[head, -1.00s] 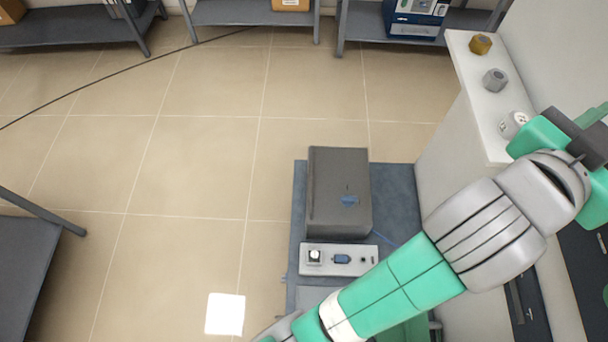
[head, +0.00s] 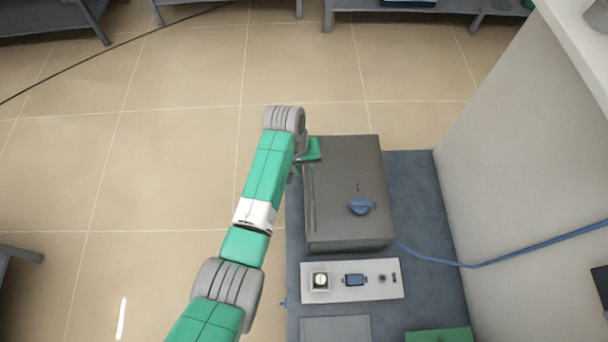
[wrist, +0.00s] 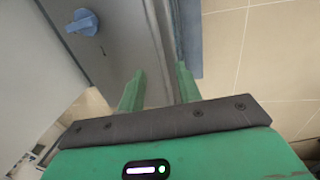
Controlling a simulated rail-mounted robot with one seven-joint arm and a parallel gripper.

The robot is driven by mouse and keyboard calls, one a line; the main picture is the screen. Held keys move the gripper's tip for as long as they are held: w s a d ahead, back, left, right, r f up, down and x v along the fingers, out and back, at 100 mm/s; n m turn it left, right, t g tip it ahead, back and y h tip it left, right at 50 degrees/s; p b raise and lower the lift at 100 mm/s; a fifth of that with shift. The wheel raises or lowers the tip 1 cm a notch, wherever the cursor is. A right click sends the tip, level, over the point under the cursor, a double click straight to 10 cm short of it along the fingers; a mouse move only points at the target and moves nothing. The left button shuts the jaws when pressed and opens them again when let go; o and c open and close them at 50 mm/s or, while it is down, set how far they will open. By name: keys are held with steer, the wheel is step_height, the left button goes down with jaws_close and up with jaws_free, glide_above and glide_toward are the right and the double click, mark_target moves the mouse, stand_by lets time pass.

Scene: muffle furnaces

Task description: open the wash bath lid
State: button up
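The wash bath (head: 335,215) is a dark grey box with its flat lid closed. A blue knob (head: 362,206) sits on the lid; it also shows at the upper left of the wrist view (wrist: 83,22). My gripper (head: 298,172) is at the lid's left edge in the head view, partly hidden by my arm. In the wrist view my gripper (wrist: 158,76) has its two green fingers apart, with the bath's grey edge (wrist: 135,35) beyond and between them. I cannot tell whether a finger touches the lid.
A control panel (head: 350,281) with a switch and sockets lies in front of the bath. Both stand on a blue-grey bench (head: 432,235). A white cabinet (head: 520,160) rises at the right, with a blue cable (head: 510,257) before it. Tiled floor is clear at the left.

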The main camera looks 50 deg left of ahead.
mark_target(311, 181)
steer(key=f+b, duration=0.1)
steer(key=f, duration=0.1)
steer(key=f+b, duration=0.1)
steer(key=f, duration=0.2)
steer(key=w+d+f+b, duration=0.1)
steer(key=f, duration=0.1)
steer(key=shift+w+f, duration=0.1)
steer(key=shift+f, duration=0.1)
jaws_close()
steer(key=shift+d, duration=0.1)
